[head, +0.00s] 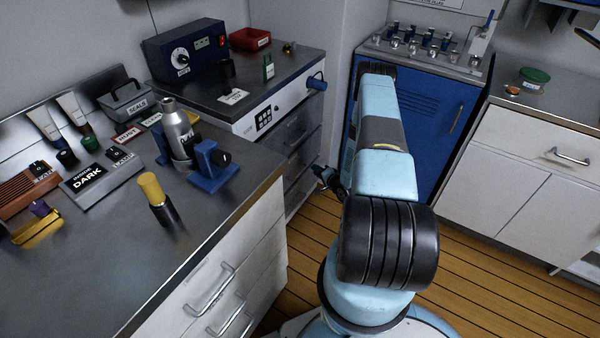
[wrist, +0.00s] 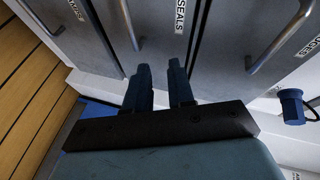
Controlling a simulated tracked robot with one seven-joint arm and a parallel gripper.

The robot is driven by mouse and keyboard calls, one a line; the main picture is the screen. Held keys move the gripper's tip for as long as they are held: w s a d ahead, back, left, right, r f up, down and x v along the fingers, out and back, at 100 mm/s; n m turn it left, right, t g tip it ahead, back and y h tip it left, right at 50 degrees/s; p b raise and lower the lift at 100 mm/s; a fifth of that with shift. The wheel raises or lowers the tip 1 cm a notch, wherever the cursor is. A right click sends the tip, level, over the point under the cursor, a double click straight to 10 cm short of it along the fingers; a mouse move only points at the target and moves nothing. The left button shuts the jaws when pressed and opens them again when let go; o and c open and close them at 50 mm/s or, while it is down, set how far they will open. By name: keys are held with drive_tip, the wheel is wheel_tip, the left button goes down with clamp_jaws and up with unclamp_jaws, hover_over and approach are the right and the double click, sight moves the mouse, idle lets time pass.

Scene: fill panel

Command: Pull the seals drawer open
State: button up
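The seals drawer (wrist: 160,38) is a grey front with a white SEALS label (wrist: 180,15) in the wrist view. It looks shut. Its bar handle (wrist: 127,22) runs down from the top edge of that view. My gripper (wrist: 160,70) points at this front with its two dark fingers apart and nothing seen between them. The handle's near end lies just beyond the left fingertip; I cannot tell whether they touch. In the head view my gripper (head: 324,178) is low beside the grey drawer stack, partly hidden by my arm.
Neighbouring drawers have their own handles, one at right (wrist: 284,35) and one at left (wrist: 75,8). A blue knob (wrist: 292,105) sticks out at the right. A blue cabinet (head: 425,125) stands behind my arm. The white bench drawers (head: 225,290) are at front left. Some wooden floor is clear.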

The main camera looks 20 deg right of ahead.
drive_tip(key=m+t, duration=0.1)
drive_tip(key=m, duration=0.1)
approach(300, 172)
drive_tip(key=x, duration=1)
drive_tip(key=shift+f, duration=0.4)
drive_tip(key=shift+d, duration=0.1)
clamp_jaws()
